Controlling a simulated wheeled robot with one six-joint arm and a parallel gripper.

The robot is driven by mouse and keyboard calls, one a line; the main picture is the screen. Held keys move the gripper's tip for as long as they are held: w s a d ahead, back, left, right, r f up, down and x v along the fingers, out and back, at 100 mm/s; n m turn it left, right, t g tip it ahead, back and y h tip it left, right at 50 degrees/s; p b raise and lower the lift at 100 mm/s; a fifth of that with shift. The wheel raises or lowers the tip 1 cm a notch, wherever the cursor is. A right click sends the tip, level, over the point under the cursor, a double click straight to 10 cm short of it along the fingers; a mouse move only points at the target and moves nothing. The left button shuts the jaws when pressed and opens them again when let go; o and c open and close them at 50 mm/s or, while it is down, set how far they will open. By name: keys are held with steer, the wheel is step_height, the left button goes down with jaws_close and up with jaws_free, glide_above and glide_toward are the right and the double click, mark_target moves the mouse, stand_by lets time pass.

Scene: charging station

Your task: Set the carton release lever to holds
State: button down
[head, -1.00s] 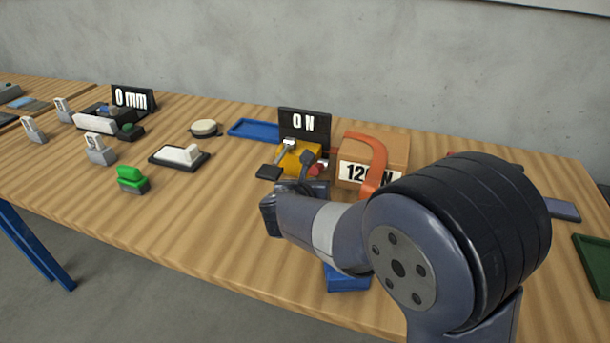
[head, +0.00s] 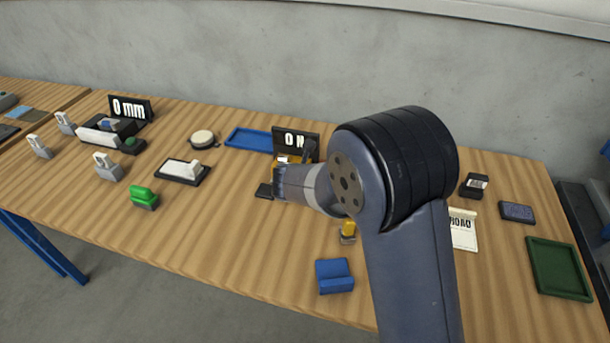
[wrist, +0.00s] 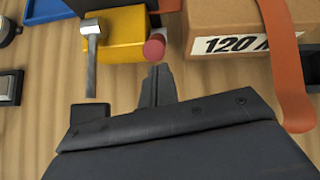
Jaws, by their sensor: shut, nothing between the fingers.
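A yellow block (wrist: 125,35) with a pale metal lever (wrist: 92,60) and a red knob (wrist: 154,46) is at the top of the wrist view. The lever hangs down the block's left front; I cannot tell which of its settings this is. A carton (wrist: 225,20) labelled 120 stands right of the block, with an orange band (wrist: 285,75) at its right. My gripper (wrist: 157,75) is shut and empty, its fingertips just below the red knob and right of the lever. In the head view my arm hides the carton and most of the yellow block.
A black 0 N sign (head: 295,140) stands behind the yellow block. A blue tray (head: 247,139) lies behind left, and a white rocker on a black plate (head: 183,171) lies left. A blue block (head: 334,276) is near the front edge.

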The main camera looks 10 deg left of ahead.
steer(key=shift+w+d+r+p, duration=0.15)
steer(key=shift+w+r+p, duration=1.9)
steer(key=shift+p, duration=0.75)
steer(key=shift+w, duration=0.25)
steer(key=shift+d, duration=0.1)
